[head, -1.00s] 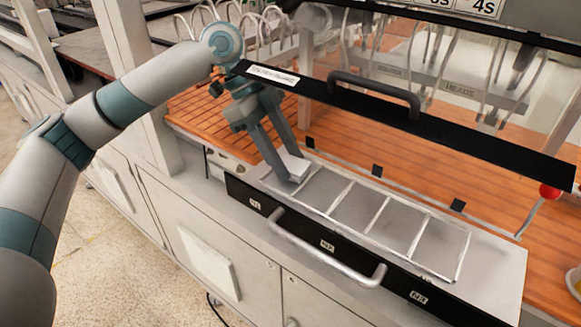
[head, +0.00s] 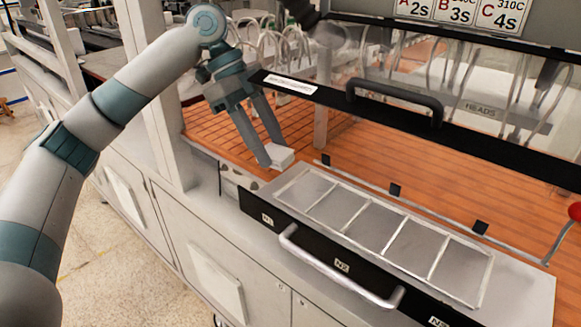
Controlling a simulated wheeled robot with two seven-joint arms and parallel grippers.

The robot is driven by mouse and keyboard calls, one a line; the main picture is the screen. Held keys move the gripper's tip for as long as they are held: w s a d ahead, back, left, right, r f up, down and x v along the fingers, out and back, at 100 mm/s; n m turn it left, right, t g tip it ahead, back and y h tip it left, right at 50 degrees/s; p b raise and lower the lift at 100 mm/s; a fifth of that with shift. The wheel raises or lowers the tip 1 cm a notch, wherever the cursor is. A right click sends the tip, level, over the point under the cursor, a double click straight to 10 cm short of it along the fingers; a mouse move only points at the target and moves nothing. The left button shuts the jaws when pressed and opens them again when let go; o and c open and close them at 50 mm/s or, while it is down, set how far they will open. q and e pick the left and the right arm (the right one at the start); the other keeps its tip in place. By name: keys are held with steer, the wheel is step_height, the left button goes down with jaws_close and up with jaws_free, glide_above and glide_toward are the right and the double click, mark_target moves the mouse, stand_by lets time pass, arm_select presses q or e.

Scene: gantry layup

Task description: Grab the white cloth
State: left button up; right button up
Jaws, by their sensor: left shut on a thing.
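The white cloth (head: 281,157) is a small pale folded block in the head view. My left gripper (head: 276,155) is shut on it and holds it near the far left corner of the metal tray (head: 393,235). The cloth appears to be above the tray's left end, but the exact gap below it is hard to tell. My right gripper is not in view.
The tray has several empty framed compartments and a front bar handle (head: 335,270). A clear raised guard with a black edge and handle (head: 395,100) hangs over the orange slatted bed (head: 350,150). A red knob (head: 575,211) is at the right.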

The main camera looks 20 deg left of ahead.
arm_select(q)
steer(key=w+a+r+b, duration=0.1)
steer(key=a+r, duration=0.2)
steer(key=a, duration=0.3)
steer(key=shift+a+r, duration=0.25)
steer(key=shift+r, duration=0.05)
